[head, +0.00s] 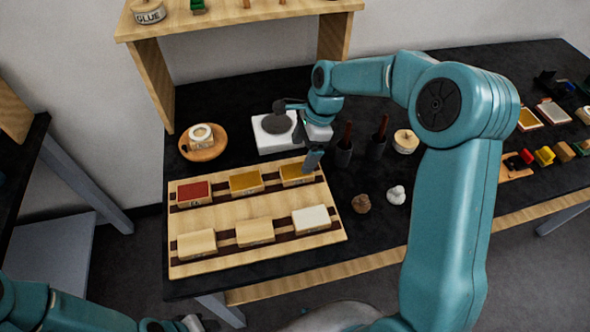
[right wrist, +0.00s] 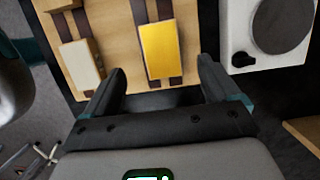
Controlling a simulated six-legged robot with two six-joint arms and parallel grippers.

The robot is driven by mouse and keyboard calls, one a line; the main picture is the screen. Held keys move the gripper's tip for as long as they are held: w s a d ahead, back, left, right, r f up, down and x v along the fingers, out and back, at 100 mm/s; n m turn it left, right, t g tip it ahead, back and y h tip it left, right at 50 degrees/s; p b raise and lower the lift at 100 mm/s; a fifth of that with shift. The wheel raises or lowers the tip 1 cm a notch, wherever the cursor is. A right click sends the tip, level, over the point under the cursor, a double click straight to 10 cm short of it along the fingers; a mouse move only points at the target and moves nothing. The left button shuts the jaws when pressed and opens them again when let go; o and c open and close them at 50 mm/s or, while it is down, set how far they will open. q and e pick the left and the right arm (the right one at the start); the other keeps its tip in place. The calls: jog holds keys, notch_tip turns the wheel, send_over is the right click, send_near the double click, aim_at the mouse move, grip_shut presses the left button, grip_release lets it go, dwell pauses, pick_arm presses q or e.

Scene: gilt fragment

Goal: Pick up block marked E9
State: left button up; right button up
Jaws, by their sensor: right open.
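Several blocks sit on a wooden board (head: 258,209) in two rows. The back row has a red-topped block (head: 194,192), a gold-topped block (head: 245,182) and another gold-topped block (head: 296,174) at the right end. The front row has two plain wooden blocks (head: 197,243) (head: 254,232) and a white-topped block (head: 311,219). Marks on the front faces are too small to read, so I cannot tell which is E9. My right gripper (head: 312,159) is open and empty above the back-right gold block, which shows yellow (right wrist: 161,50) ahead of the fingers in the right wrist view.
A white scale (head: 270,146) with a grey disc stands behind the board. A round wooden dish (head: 203,152) holds a tape roll. Dark cups with tools (head: 343,153) and small lumps (head: 361,203) stand to the right. A wooden shelf (head: 240,18) rises at the back.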

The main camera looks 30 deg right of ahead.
aim_at(297, 170)
jog(key=shift+a+f, duration=0.1)
jog(key=shift+f, duration=0.55)
jog(key=shift+s+a+f, duration=0.15)
jog(key=shift+f, duration=0.3)
jog(key=x, duration=0.1)
jog(key=p+x, duration=0.1)
jog(key=x, duration=0.2)
jog(key=shift+w+d+f+p, duration=0.2)
jog(key=shift+w+f+p, duration=0.1)
jog(key=shift+f+p, duration=0.1)
jog(key=shift+s+a, duration=0.1)
jog(key=shift+s, duration=0.05)
jog(key=shift+f, duration=0.15)
jog(key=shift+f+b, duration=0.1)
jog(key=shift+b, duration=0.2)
